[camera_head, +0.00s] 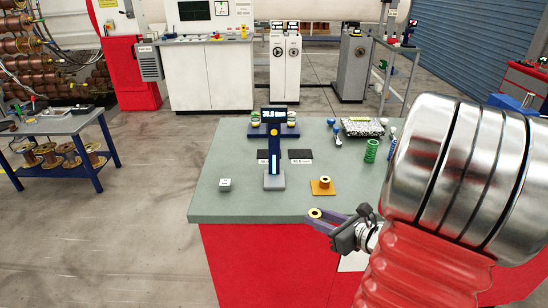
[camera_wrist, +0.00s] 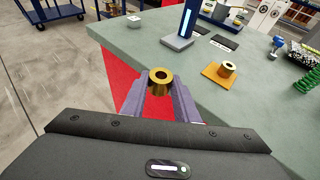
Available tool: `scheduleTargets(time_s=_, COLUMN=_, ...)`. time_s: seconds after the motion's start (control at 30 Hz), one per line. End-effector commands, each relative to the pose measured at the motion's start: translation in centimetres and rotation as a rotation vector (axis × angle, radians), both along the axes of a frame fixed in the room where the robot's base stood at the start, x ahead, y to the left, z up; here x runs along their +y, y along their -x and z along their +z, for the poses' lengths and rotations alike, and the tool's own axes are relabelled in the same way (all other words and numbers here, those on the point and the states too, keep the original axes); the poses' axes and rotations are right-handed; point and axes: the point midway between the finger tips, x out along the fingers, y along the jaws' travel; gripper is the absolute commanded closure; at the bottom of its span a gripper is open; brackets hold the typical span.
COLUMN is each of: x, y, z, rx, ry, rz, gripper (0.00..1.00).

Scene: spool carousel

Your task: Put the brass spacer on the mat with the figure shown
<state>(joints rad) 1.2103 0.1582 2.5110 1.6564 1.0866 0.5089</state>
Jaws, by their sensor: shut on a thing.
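The brass spacer (camera_head: 315,213) is a short ring with a central hole. My gripper (camera_head: 322,219) is shut on it, just off the bench's front edge. In the wrist view the spacer (camera_wrist: 160,79) sits upright between the fingertips (camera_wrist: 160,88). A gauge (camera_head: 273,150) stands on the bench with a lit display (camera_head: 273,114) that seems to read 30.9 mm; the middle digits are uncertain. Behind its column lie two dark mats, a left one (camera_head: 262,155) partly hidden and a right one (camera_head: 300,154). Each has a small white label, too small to read surely.
A spool-like piece (camera_head: 323,183) stands on an orange plate (camera_head: 318,192) near the front edge. A white cube (camera_head: 225,184) is at front left. A green spring (camera_head: 371,151) and a speckled block (camera_head: 363,127) are at right. The bench (camera_head: 235,205) is clear between cube and gauge.

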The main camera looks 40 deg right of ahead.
Motion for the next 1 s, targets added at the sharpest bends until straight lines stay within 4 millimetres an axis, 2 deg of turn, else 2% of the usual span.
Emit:
scheduleTargets(time_s=0.47, x=6.3, y=-8.4, z=-0.8, rx=-0.003, ry=-0.001, rz=0.079, gripper=1.00)
scheduleTargets(time_s=0.7, x=10.6, y=-12.1, z=-1.6, rx=-0.004, ry=-0.004, rz=0.116, gripper=1.00)
scheduleTargets(time_s=1.0, x=16.7, y=-15.7, z=-2.8, rx=-0.004, ry=-0.006, rz=0.163, gripper=1.00)
